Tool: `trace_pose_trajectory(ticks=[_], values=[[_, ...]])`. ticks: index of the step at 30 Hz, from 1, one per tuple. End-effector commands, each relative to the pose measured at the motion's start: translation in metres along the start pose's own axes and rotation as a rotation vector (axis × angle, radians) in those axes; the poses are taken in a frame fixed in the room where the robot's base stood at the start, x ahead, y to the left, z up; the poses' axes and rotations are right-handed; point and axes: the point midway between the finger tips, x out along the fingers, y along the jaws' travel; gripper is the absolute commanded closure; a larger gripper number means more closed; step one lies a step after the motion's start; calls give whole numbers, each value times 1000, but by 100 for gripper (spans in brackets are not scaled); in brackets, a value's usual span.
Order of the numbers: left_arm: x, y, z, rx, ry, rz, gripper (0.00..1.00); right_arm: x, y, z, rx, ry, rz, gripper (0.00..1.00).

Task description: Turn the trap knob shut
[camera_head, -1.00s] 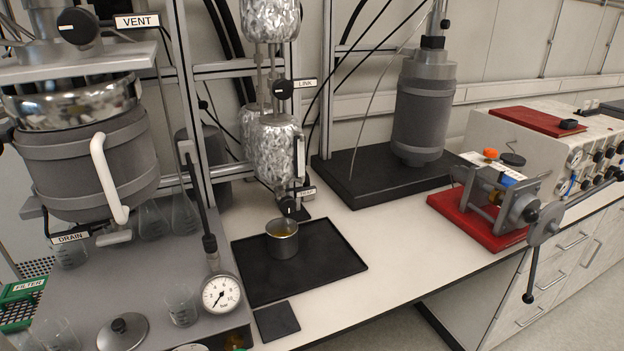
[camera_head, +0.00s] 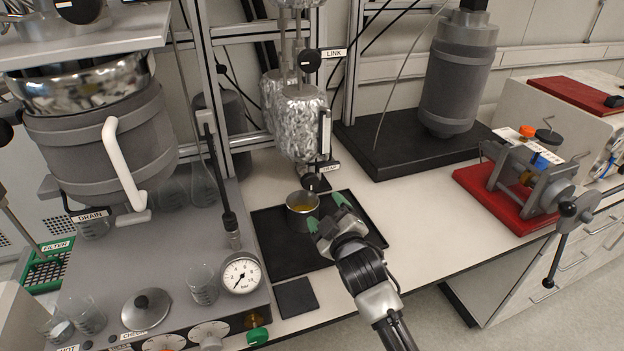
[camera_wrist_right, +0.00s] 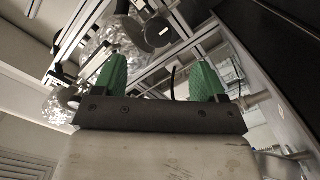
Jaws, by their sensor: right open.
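The trap knob (camera_head: 317,183) is a round black knob under the foil-wrapped trap vessel (camera_head: 302,122), beside a small label (camera_head: 328,167). A metal cup (camera_head: 301,209) with yellowish liquid stands below it on a black tray (camera_head: 280,262). My right gripper (camera_head: 325,212) has green fingers and is just below and in front of the knob, close to the cup, apart from the knob. In the right wrist view the green fingers (camera_wrist_right: 158,75) are spread with nothing between them. A dark round knob (camera_wrist_right: 157,31) shows beyond them; I cannot tell whether it is the trap knob. My left gripper is out of view.
The link knob (camera_head: 311,60) is above on the frame. A pressure gauge (camera_head: 241,275) and glassware stand at left. A red-based device (camera_head: 508,203) with a crank stands at right. White bench is clear between it and the tray.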

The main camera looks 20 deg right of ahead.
Motion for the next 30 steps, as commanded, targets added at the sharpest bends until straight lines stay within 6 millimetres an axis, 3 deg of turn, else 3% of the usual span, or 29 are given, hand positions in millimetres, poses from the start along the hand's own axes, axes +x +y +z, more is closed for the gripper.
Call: trace_pose_trajectory(ticks=[5, 18, 24, 30], values=[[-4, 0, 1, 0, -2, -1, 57, 18, 4, -4, -11, 14, 11, 28], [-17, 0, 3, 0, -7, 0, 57, 94, 4, -4, -9, 10, 9, 28], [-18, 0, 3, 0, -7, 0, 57, 108, 3, -4, -9, 11, 8, 28], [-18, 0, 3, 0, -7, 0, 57, 110, 3, -3, -9, 11, 8, 28]])
